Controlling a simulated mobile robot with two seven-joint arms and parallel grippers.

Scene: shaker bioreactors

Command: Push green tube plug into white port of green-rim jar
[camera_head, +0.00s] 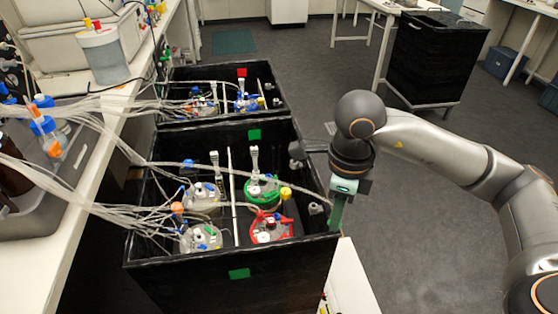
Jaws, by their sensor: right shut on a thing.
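The green-rim jar (262,194) stands in the near black box, in the back right of its group of jars. Tall white fittings rise from its lid; its white port is too small to pick out. My right gripper (337,226) points down at the box's right wall, to the right of the jar and apart from it. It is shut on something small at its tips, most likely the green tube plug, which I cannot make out. A pale tube (285,181) runs across the box toward this gripper. My left gripper is not in view.
The black box (235,262) has high walls and a white divider rod (233,190). A red-rim jar (271,229) and two clear-lidded jars share it. Many loose tubes (120,215) come in from the left bench. Another black box stands behind. Open floor lies right.

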